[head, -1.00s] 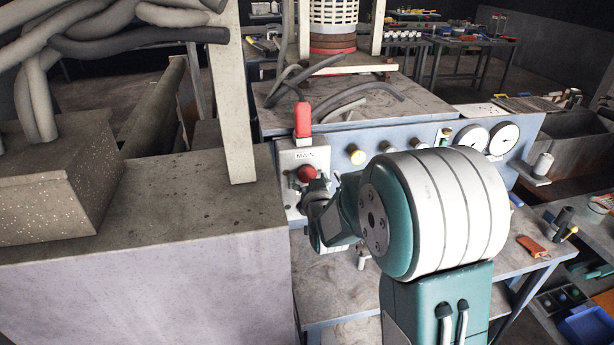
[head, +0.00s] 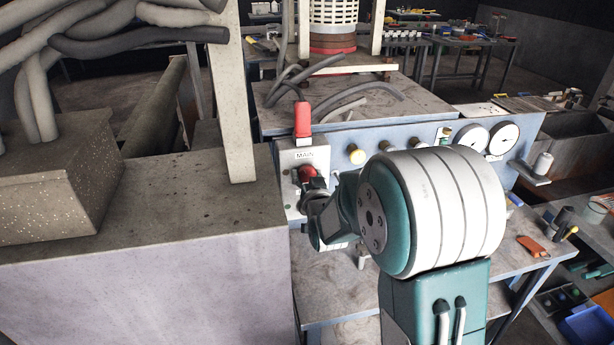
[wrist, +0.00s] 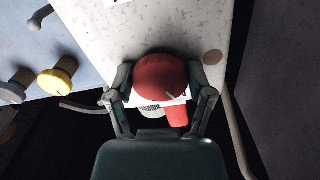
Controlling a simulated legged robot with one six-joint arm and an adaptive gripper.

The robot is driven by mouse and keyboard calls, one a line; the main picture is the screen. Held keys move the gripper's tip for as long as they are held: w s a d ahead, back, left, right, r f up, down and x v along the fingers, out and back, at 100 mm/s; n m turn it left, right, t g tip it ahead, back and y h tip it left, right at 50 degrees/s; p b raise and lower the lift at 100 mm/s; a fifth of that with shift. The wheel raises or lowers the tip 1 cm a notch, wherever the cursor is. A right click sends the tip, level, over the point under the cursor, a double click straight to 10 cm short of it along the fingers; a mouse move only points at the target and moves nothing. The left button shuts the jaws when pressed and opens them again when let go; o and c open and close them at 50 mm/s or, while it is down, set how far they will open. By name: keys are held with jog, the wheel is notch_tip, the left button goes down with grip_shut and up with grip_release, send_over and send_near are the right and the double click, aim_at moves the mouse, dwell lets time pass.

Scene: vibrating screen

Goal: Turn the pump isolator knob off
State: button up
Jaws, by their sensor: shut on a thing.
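A round red knob (head: 306,172) sits on a pale panel (head: 291,206) below a label that reads MAIN. The wrist view shows the knob (wrist: 160,78) large and close, with a pale mark on its face. My gripper (wrist: 162,92) has one finger at each side of the knob and is shut on it. In the head view my gripper (head: 312,182) covers the knob's lower right part. A red upright handle (head: 303,119) stands above the knob; a red piece beside the knob in the wrist view (wrist: 177,116) looks like this handle.
Yellow knobs (head: 356,154) and two round gauges (head: 485,138) are on the blue panel to the right. A big grey block (head: 140,240) and a pale post (head: 232,100) stand close on the left. Thick hoses hang at upper left.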

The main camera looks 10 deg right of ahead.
jog(key=shift+m, duration=2.5)
jog(key=o, duration=1.1)
jog(key=s, duration=1.2)
jog(key=shift+a, duration=0.1)
